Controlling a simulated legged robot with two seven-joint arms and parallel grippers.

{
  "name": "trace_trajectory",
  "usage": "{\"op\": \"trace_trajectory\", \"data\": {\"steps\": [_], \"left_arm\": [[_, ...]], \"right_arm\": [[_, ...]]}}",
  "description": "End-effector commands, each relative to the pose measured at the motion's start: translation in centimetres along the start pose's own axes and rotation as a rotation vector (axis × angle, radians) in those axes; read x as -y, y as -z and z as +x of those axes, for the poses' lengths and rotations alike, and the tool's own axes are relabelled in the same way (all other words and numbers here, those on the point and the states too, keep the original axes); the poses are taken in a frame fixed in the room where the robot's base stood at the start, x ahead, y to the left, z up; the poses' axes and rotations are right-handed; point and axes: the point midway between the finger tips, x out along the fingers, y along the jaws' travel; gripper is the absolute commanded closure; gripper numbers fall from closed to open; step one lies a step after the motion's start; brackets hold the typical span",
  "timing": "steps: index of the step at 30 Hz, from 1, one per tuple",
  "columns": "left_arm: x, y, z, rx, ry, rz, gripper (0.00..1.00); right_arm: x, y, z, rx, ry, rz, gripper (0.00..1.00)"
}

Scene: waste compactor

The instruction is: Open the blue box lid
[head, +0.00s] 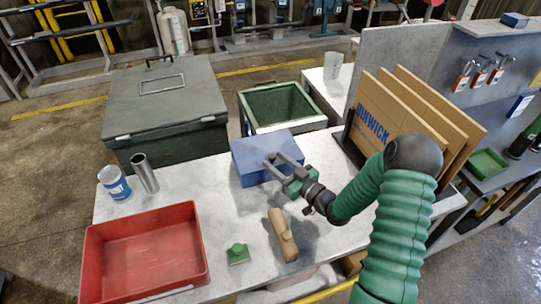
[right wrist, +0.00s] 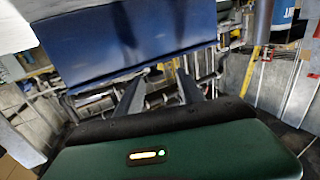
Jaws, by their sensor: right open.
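The blue box (head: 262,154) stands on the white table near its back edge, and its lid looks closed. It also shows in the right wrist view (right wrist: 135,40) as a blue face across the top. My right gripper (head: 284,161) is open, with its two fingers at the right front part of the box. In the right wrist view the fingers (right wrist: 160,88) are apart with nothing between them, just below the blue face. I cannot tell whether they touch the box. My left gripper is not in view.
A red tray (head: 205,245), a white-blue can (head: 115,183), a metal cylinder (head: 144,173), a green block (head: 238,254) and a wooden piece (head: 281,235) are on the table. A large dark green bin (head: 165,105) and a green open bin (head: 278,105) stand behind. Cardboard panels (head: 385,110) stand right.

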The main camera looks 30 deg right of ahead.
Motion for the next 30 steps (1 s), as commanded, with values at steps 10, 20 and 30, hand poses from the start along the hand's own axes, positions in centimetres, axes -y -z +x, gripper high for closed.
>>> {"op": "trace_trajectory", "data": {"steps": [10,20,30], "left_arm": [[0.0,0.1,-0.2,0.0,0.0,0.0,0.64],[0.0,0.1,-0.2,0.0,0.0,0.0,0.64],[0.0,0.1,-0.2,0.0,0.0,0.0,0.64]], "right_arm": [[-0.4,-0.2,3.5,0.001,-0.002,0.004,0.55],[-0.1,0.0,3.5,0.0,-0.001,0.0,0.76],[-0.2,-0.1,3.5,0.0,0.001,0.004,1.0]]}}
